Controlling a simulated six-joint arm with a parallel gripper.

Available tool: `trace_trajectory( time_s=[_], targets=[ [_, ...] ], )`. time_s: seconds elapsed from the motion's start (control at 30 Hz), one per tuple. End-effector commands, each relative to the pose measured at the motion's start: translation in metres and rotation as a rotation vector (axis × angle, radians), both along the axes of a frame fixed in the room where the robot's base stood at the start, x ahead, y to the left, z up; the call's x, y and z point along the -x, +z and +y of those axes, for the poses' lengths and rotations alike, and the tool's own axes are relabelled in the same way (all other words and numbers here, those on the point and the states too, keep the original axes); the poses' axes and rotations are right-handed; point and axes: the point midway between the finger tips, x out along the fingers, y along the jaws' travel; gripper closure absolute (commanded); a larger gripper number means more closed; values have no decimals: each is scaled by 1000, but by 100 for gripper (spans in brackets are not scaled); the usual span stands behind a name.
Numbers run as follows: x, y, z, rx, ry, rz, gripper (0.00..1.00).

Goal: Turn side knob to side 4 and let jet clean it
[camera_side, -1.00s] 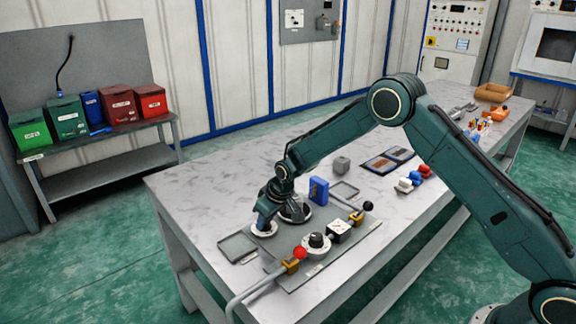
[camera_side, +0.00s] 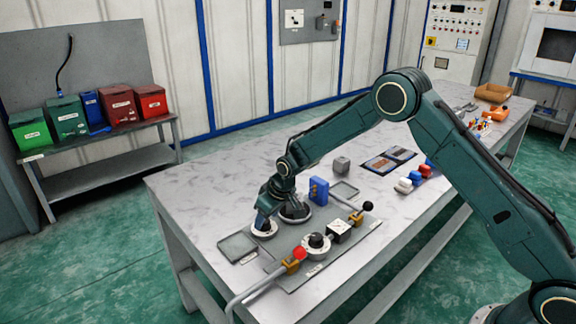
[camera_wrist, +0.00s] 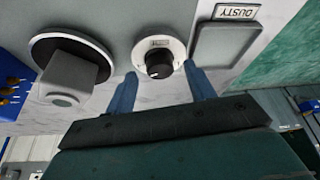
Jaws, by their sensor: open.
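A white round dial with a black knob (camera_wrist: 158,62) lies between my fingertips in the wrist view. Its white disc (camera_side: 264,231) shows under my gripper in the side view. My gripper (camera_wrist: 160,72) is open, one blue finger on each side of the dial; I cannot tell if they touch it. Beside it is a dark round plate with a white rim (camera_wrist: 42,50), bearing a grey block (camera_wrist: 72,82). My wrist partly hides the plate in the side view. A blue block with brass nozzles (camera_wrist: 12,84), perhaps the jet, stands at the left edge; it also shows in the side view (camera_side: 318,190).
A tray marked DUSTY (camera_wrist: 222,45) lies right of the dial. On the grey panel are another black knob (camera_side: 316,241), a red ball handle (camera_side: 299,253) and a black ball lever (camera_side: 368,206). A grey cube (camera_side: 342,164) stands behind. The table's left end is clear.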

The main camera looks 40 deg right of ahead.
Motion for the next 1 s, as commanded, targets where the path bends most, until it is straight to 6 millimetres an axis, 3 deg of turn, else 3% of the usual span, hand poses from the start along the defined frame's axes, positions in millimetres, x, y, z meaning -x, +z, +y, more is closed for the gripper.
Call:
trace_trajectory(
  time_s=[0.7, 1.0],
  targets=[
    [36, 91, -9, 0, -1, -2, 46],
    [46, 113, -11, 0, -1, 1, 46]
  ],
)
